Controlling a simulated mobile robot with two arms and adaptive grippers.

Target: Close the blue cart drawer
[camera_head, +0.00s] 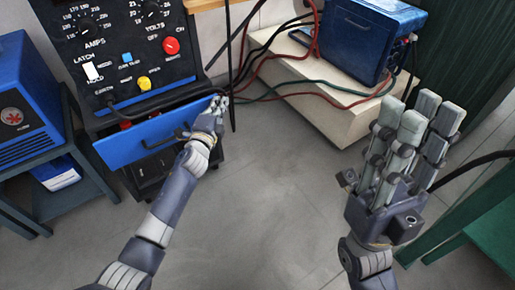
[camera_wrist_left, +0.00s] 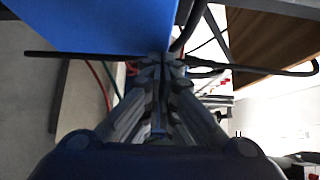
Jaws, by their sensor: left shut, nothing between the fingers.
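The blue cart drawer (camera_head: 150,135) sits under the black control panel in the head view, its front standing out from the cart (camera_head: 120,55), with a dark handle on it. The drawer front also fills the upper left of the left wrist view (camera_wrist_left: 90,25). My left gripper (camera_head: 217,103) is shut and empty at the right end of the drawer front; its fingertips (camera_wrist_left: 160,65) are close against the blue panel, and I cannot tell if they touch. My right gripper (camera_head: 420,115) is raised at the right, fingers spread open, with nothing in it, away from the cart.
A blue box (camera_head: 370,35) stands on a pale block (camera_head: 335,105) at the back right, with red, green and black cables running across to the cart. A blue unit (camera_head: 25,105) sits on a stand at the left. The grey floor (camera_head: 265,200) in the middle is clear.

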